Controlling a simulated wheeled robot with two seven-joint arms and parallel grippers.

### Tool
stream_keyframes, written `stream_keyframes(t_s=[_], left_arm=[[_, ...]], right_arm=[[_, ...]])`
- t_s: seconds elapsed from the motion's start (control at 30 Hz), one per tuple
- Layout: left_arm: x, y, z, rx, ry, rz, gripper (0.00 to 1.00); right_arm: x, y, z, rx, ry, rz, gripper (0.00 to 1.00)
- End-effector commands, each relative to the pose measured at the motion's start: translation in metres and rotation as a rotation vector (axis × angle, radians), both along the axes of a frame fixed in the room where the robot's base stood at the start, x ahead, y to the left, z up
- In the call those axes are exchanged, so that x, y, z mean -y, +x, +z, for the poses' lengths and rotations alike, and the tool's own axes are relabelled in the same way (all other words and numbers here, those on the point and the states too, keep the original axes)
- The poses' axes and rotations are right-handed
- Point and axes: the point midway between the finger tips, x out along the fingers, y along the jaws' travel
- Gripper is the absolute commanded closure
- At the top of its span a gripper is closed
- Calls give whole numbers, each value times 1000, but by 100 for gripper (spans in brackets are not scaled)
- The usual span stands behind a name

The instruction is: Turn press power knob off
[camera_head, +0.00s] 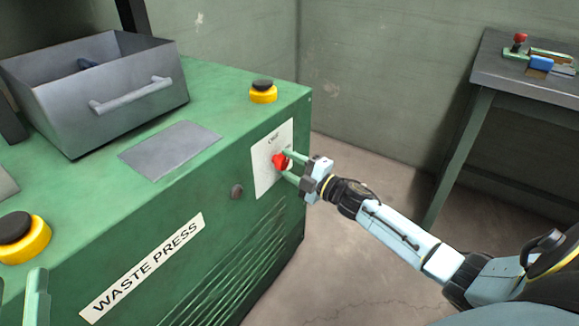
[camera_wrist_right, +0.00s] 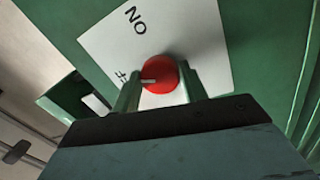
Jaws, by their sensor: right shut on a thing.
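The red power knob (camera_head: 280,160) sits on a white label plate (camera_head: 265,178) on the front of the green waste press (camera_head: 150,250). My right gripper (camera_head: 288,166) reaches in from the right and is shut on the knob. In the right wrist view the knob (camera_wrist_right: 159,74) is between the two green fingers (camera_wrist_right: 160,88). Its white mark points left in that view, toward lettering partly hidden by a finger. "ON" on the plate (camera_wrist_right: 195,40) reads upside down there.
Two yellow-and-black buttons (camera_head: 263,92) and a grey metal bin (camera_head: 110,95) with a handle are on the press top. A small dark knob (camera_head: 237,191) is left of the plate. Floor between is clear.

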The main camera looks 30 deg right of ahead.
Motion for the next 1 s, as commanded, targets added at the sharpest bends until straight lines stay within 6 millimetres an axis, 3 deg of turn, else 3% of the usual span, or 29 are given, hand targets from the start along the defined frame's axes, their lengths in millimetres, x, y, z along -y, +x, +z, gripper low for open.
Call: stream_keyframes(t_s=[0.5,1.0], left_arm=[[-1,-9,16,147,-46,-2,64],[-2,-11,18,176,-54,-2,64]], right_arm=[[1,1,2,136,-324,-1,80],[1,1,3,165,-391,-1,80]])
